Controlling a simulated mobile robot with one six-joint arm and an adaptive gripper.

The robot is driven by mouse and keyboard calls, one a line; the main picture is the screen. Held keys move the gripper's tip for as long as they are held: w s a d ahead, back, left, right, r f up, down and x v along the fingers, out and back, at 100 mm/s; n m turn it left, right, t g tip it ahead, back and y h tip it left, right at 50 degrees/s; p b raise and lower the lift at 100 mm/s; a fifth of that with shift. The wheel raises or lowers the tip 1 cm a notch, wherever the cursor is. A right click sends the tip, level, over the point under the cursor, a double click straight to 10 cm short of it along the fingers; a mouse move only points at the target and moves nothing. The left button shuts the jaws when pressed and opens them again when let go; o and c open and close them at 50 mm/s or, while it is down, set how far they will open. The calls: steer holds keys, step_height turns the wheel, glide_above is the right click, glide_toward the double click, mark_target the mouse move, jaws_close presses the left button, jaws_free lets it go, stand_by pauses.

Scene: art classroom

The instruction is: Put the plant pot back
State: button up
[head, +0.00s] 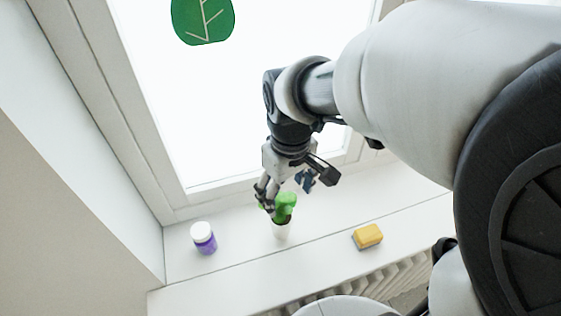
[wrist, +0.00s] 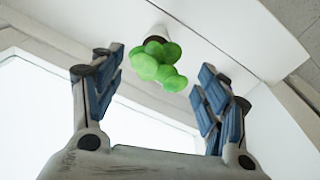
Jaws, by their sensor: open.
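The plant pot (head: 281,231) is small and white and stands upright on the white windowsill (head: 322,221). A green plant (head: 286,204) with rounded lobes grows from it. My gripper (head: 285,190) is just above and behind the plant, on the window side, with its fingers partly in front of the green. In the wrist view my gripper (wrist: 160,90) is open, its blue-padded fingers wide apart. The green plant (wrist: 157,65) shows between and beyond the fingertips. Only part of the white pot (wrist: 157,34) shows behind it. I cannot tell whether a finger touches the plant.
A purple jar with a white lid (head: 203,238) stands left of the pot on the sill. A yellow sponge (head: 368,236) lies to the right, near the front edge. The window (head: 230,110) is close behind, with a green paper leaf (head: 203,20). A radiator (head: 390,281) is below.

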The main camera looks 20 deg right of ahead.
steer(key=s+r+m+t, duration=0.3)
steer(key=s+r, duration=0.3)
steer(key=s, duration=0.6)
steer(key=shift+m+t, duration=0.3)
steer(key=shift+s+f+b, duration=0.1)
steer(key=shift+f+b, duration=0.75)
steer(key=shift+b, duration=0.1)
